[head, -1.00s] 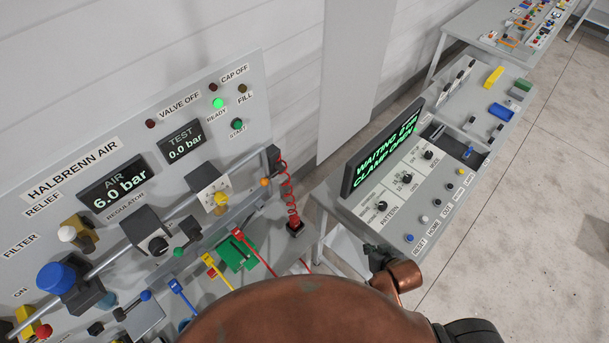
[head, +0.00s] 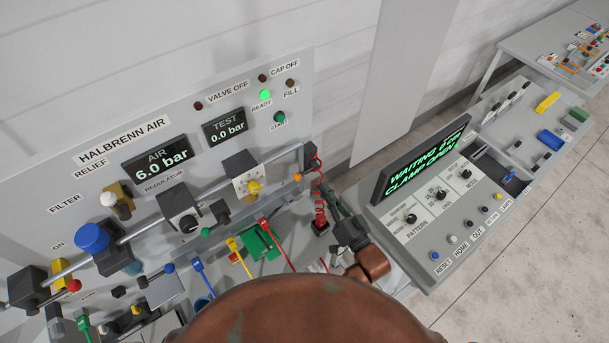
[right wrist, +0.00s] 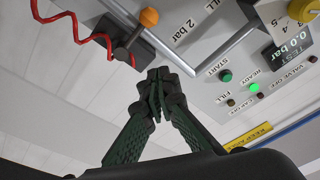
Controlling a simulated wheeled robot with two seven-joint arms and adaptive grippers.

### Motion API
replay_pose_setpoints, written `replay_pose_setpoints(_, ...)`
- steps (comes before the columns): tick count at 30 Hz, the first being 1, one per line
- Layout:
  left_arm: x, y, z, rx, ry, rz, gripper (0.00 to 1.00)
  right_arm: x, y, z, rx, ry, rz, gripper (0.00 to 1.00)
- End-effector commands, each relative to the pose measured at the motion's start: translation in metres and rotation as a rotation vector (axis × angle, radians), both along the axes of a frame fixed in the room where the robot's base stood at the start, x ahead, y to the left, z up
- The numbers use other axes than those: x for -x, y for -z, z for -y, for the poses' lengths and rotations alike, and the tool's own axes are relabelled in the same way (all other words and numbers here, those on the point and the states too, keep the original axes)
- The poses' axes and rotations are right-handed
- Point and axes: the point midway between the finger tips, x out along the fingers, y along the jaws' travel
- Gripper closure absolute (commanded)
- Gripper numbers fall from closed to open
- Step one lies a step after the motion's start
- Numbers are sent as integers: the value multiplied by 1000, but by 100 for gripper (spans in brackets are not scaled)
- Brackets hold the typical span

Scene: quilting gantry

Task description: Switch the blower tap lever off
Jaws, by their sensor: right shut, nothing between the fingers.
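A small lever with an orange knob (head: 297,177) sits at the right end of the rail on the air panel, above the red coiled hose (head: 319,210). It is the tap lever nearest my gripper, but no label naming it as the blower tap is readable. In the right wrist view the orange knob (right wrist: 149,17) stands on a dark stem at the top, near the coiled hose (right wrist: 80,35). My right gripper (head: 328,188) is shut and empty, just right of the lever and beside the hose. Its fingertips (right wrist: 158,76) appear apart from the knob. My left gripper is out of view.
A console with a screen (head: 425,160) stands to the right. Coloured levers and hoses crowd the area below the rail.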

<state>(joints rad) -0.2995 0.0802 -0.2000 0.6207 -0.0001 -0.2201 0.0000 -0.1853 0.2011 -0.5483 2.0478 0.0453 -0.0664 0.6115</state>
Motion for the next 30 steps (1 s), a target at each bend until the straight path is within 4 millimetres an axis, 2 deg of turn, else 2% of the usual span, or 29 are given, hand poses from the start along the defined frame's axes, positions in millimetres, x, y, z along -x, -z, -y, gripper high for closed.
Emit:
replay_pose_setpoints(5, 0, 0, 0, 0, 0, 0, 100, -1, 0, 0, 1, 1, 0, 100)
replay_pose_setpoints(10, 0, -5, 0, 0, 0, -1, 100, -13, -4, -7, 1, 2, 1, 100)
replay_pose_setpoints(23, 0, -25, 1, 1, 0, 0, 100, -85, -17, -50, 2, 2, 0, 100)
replay_pose_setpoints(26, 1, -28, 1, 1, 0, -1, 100, -79, -1, -55, 4, 3, -7, 100)
replay_pose_setpoints(30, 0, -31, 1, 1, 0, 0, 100, -71, 12, -60, 3, 3, -4, 100)
